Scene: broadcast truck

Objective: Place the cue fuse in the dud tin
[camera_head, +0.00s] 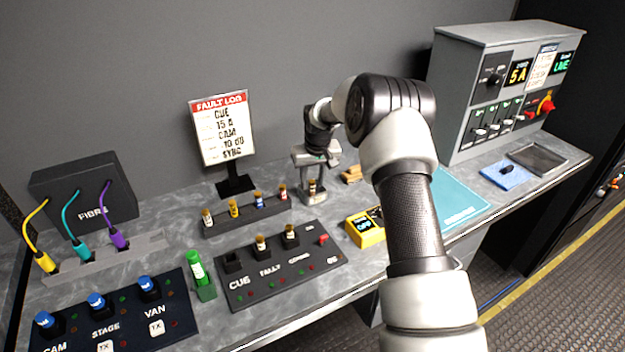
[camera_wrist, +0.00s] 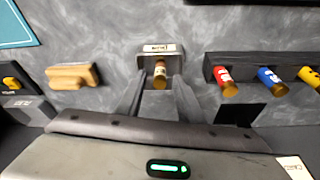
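A small grey box with a pale label (camera_wrist: 160,47), apparently the dud tin, stands on the worktop below my gripper; I cannot read its label. A fuse with a brass-coloured cap (camera_wrist: 160,76) stands upright at this box, between my fingers. It also shows in the head view (camera_head: 312,187). My gripper (camera_wrist: 162,88) points down over it, with a visible gap between each finger and the fuse, so it looks open. The fuse's lower end is hidden. On the black panel, the CUE socket (camera_head: 233,262) looks empty.
A fuse rack (camera_head: 245,218) with several fuses stands left of my gripper. A wooden block (camera_wrist: 72,76) lies on its other side. A yellow tester (camera_head: 364,232), fault log sign (camera_head: 220,130) and green tube (camera_head: 197,268) stand nearby. The teal mat (camera_head: 458,198) is clear.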

